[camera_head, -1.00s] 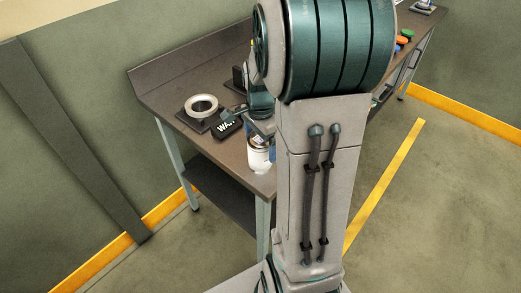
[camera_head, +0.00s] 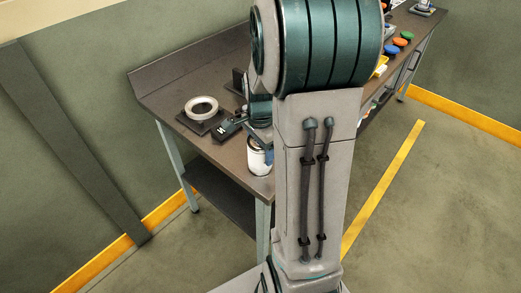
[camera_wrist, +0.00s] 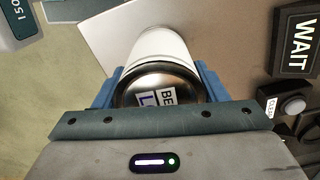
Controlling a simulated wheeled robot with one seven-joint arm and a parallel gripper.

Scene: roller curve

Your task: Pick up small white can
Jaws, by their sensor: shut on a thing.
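The small white can (camera_head: 257,160) is at the near front corner of the workbench, partly hidden behind my arm in the head view. In the wrist view the white can (camera_wrist: 156,45) lies between the two blue fingers, with its shiny metal end and a printed label facing the camera. My gripper (camera_wrist: 160,90) is shut on the can, one finger at each side. I cannot tell whether the can's base touches the bench.
A dark "WAIT" sign (camera_wrist: 296,40) and a small push button (camera_wrist: 292,106) are right of the can in the wrist view. A white ring on a dark plate (camera_head: 201,107) stands on the workbench (camera_head: 160,82). Several coloured items (camera_head: 400,42) lie at the far end.

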